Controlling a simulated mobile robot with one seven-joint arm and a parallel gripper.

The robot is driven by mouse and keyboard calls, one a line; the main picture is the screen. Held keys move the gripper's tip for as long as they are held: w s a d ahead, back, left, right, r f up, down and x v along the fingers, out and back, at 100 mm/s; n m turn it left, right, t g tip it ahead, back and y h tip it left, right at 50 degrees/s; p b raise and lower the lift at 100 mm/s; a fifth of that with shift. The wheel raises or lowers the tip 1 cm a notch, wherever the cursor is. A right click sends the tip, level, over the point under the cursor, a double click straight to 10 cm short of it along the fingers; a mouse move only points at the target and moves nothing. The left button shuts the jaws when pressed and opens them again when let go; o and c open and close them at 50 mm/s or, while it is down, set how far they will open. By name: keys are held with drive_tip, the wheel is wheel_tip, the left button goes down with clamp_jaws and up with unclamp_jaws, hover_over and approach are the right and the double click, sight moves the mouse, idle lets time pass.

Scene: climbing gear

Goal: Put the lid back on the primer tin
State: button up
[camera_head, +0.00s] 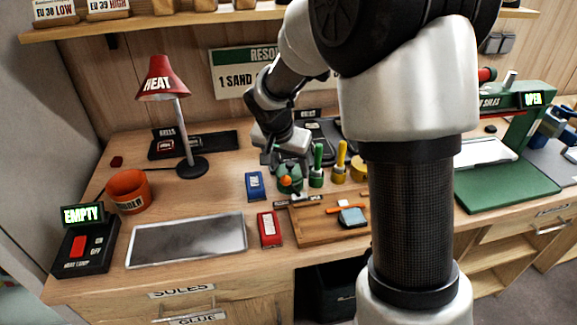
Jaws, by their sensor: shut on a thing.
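My gripper (283,158) points down over the middle of the bench. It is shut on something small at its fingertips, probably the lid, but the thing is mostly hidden. A dark green tin (291,184), which looks like the primer tin, is directly below the fingers, with a small orange round part on its near side. I cannot tell whether the held thing touches the tin or is just above it.
A green bottle (317,168) and a yellow bottle (340,163) stand close right of the tin. A blue box (255,186) lies to its left, a red box (269,229) in front. A wooden board (315,237) holds tools. The lamp (185,130) stands further left.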

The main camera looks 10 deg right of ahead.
idle(0.4)
drive_tip(key=o, duration=1.6)
drive_tip(key=shift+c, duration=0.2)
drive_tip(key=shift+r, duration=0.1)
drive_tip(key=shift+r+p, duration=2)
drive_tip(key=shift+r, duration=1.45)
clamp_jaws()
